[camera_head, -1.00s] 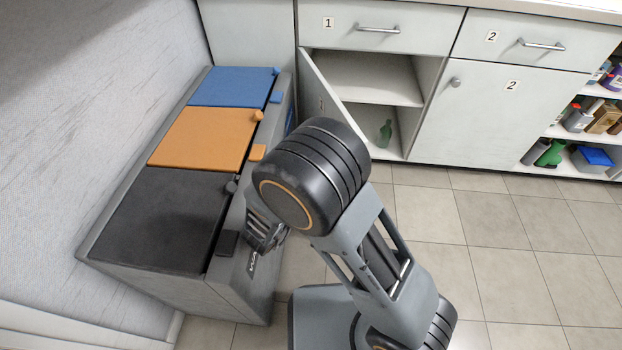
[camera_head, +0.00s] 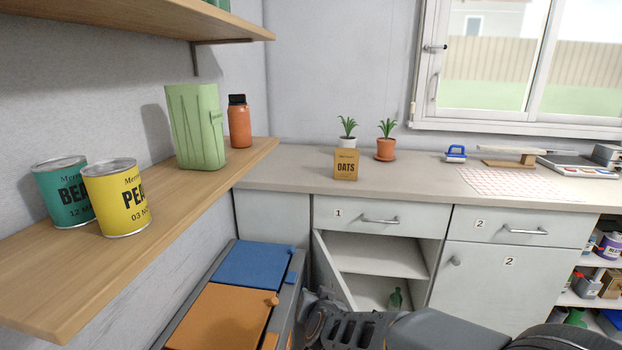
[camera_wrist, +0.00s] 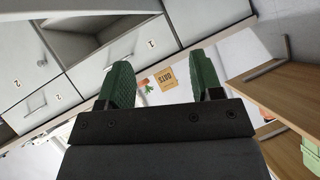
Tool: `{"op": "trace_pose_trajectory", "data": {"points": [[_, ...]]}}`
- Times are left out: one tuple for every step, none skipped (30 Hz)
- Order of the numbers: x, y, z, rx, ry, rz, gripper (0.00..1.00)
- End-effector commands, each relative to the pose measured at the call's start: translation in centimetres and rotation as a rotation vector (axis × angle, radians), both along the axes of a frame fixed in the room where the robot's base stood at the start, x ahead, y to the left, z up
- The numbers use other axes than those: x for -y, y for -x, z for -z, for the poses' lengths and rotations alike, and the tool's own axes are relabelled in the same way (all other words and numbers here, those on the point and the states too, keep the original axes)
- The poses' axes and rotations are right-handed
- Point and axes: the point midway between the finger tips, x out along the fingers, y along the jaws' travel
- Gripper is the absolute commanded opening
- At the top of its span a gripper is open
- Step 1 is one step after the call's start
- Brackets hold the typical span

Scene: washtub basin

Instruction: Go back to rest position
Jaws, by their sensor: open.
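My gripper (camera_wrist: 162,78) shows in the wrist view with its two green pads set wide apart and nothing between them. The counter with the oats box (camera_wrist: 163,80) appears tilted in the background, beyond the fingertips. In the head view my arm reaches in along the bottom edge, in front of the open cabinet and to the right of the bins.
The blue bin lid (camera_head: 254,264) and orange bin lid (camera_head: 219,317) are shut. A wooden shelf (camera_head: 200,215) holding cans juts out above them at left.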

Motion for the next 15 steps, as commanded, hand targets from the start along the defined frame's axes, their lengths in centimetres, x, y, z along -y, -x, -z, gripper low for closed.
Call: {"op": "trace_pose_trajectory", "data": {"points": [[1.0,0.7,-5.1,-0.036,-0.012,-0.051,0.6],[1.4,1.3,-6.6,-0.068,-0.011,-0.089,0.6],[2.2,2.3,-8.4,-0.113,-0.004,-0.132,0.6],[2.8,3.1,-9.6,-0.149,0.007,-0.16,0.6],[3.5,4.0,-10.8,-0.186,0.02,-0.184,0.6],[4.5,5.3,-12.2,-0.236,0.041,-0.209,0.6],[5.3,6.2,-13.2,-0.273,0.06,-0.222,0.6],[6.2,7.2,-14.1,-0.31,0.078,-0.233,0.6],[7.3,8.4,-15.1,-0.361,0.106,-0.241,0.6],[8.1,9.4,-15.8,-0.397,0.125,-0.243,0.6],[9.0,10.3,-16.5,-0.432,0.146,-0.242,0.6],[10.0,11.4,-17.3,-0.476,0.171,-0.237,0.6],[10.7,12.3,-17.8,-0.508,0.188,-0.232,0.6],[11.4,13.0,-18.2,-0.537,0.204,-0.226,0.6],[12.3,13.9,-18.8,-0.572,0.223,-0.217,0.6]]}}
